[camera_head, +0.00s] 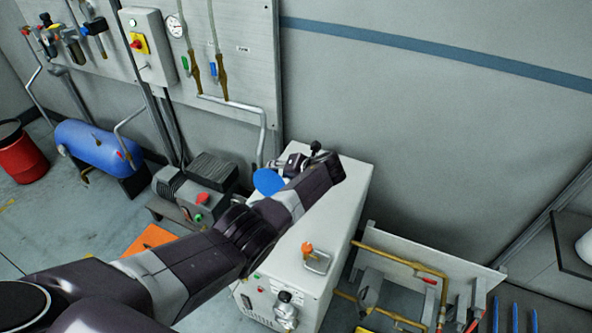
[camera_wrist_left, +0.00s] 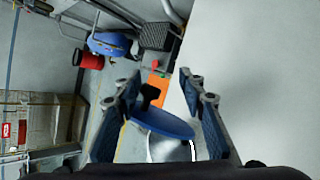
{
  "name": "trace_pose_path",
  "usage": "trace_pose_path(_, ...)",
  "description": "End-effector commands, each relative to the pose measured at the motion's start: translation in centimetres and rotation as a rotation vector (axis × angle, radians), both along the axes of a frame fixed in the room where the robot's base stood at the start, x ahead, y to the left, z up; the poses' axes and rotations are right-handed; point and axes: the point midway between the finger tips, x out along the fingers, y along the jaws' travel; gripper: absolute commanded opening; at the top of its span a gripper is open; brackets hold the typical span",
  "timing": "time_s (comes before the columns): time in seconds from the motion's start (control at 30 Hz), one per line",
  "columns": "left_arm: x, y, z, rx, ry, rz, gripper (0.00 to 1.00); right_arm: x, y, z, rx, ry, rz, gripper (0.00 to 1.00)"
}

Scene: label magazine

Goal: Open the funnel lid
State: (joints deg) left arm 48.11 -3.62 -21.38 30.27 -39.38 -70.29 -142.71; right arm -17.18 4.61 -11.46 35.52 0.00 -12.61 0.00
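The blue round funnel lid (camera_head: 268,181) shows beside the white cabinet, partly hidden by my left arm. In the left wrist view the lid (camera_wrist_left: 168,123) has a black knob (camera_wrist_left: 150,94) on it, and a shiny metal funnel part (camera_wrist_left: 171,151) shows just below the disc. My left gripper (camera_wrist_left: 160,77) is open, with the lid and knob between its two fingers. I cannot tell whether a finger touches the lid. In the head view the left gripper (camera_head: 291,162) is by the cabinet's far left edge, largely hidden by its wrist. The right gripper is out of view.
A grey pump (camera_head: 195,190) and blue tank (camera_head: 92,146) are left. A rack with brass pipes (camera_head: 405,262) is right. A panel with gauges (camera_head: 240,60) is behind.

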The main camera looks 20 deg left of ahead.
Motion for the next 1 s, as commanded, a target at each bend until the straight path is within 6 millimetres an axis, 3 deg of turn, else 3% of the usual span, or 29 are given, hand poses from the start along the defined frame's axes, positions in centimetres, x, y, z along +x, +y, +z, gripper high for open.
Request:
trace_pose_path(0.6, -3.0, -5.8, 4.8, -0.006, -0.002, -0.005, 0.36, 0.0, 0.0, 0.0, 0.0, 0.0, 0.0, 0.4)
trace_pose_path(1.0, -3.7, -6.9, 5.9, -0.003, 0.001, -0.002, 0.36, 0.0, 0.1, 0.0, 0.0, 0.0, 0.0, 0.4)
